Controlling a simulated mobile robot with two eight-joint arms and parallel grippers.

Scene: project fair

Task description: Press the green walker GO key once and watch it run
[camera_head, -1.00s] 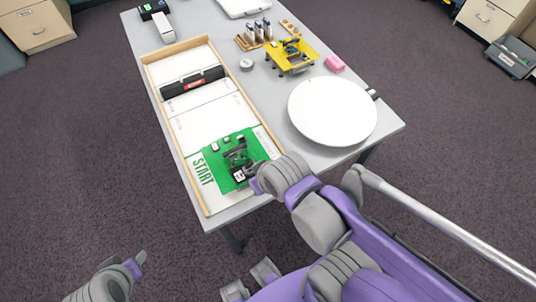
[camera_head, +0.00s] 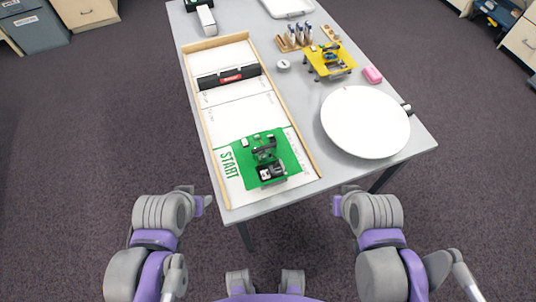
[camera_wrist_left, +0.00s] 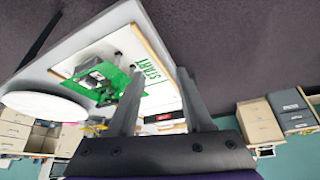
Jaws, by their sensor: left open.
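The green walker (camera_head: 249,175), a flat green deck with dark mechanism on top, stands at the START end of the track. A black block with a white patch (camera_head: 268,173) sits at its near edge; I cannot read any GO marking. The walker also shows in the left wrist view (camera_wrist_left: 112,82), beyond the fingers. My left gripper (camera_head: 205,203) is open and empty, off the table's near left corner. It also shows in the left wrist view (camera_wrist_left: 160,75). My right gripper (camera_head: 336,205) is off the near edge, right of the walker and apart from it; its fingers are mostly hidden.
The wooden-rimmed white track (camera_head: 240,113) has a black barrier with a red label (camera_head: 229,77) across its far part. A white round disc (camera_head: 365,122) lies to the right. A yellow walker (camera_head: 328,60), a pink block (camera_head: 372,75) and a tool rack (camera_head: 294,40) stand farther back.

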